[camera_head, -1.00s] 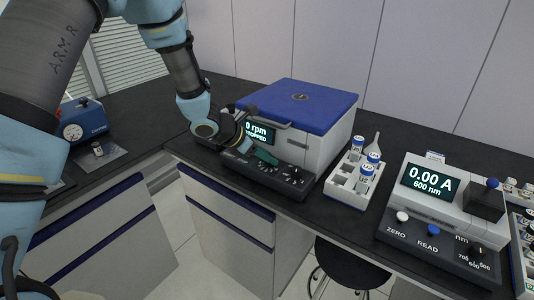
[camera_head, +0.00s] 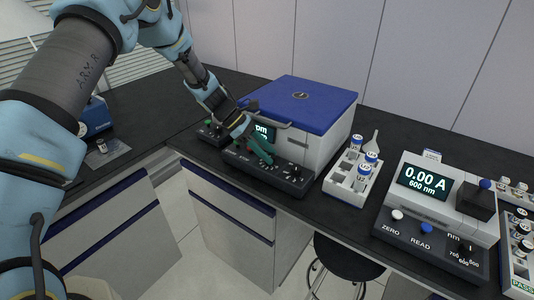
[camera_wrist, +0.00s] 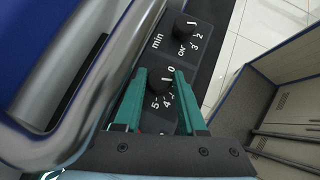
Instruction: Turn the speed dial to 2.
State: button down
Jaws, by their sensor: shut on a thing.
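My gripper (camera_wrist: 163,76) is shut on this dial; in the head view my gripper (camera_head: 265,156) is at the front panel of the blue-lidded centrifuge (camera_head: 302,92) and hides most of the dial.
The centrifuge's screen (camera_head: 266,133) is partly covered by my arm. A silver handle bar (camera_wrist: 90,90) runs close by my fingers. A vial rack (camera_head: 345,188) and a photometer reading 0.00 A (camera_head: 425,183) stand to the right. The counter's front edge is close below the panel.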

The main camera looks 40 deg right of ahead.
dwell(0.6)
jog(key=shift+c, duration=2.4)
grip_release()
jog(key=shift+d+r, duration=0.1)
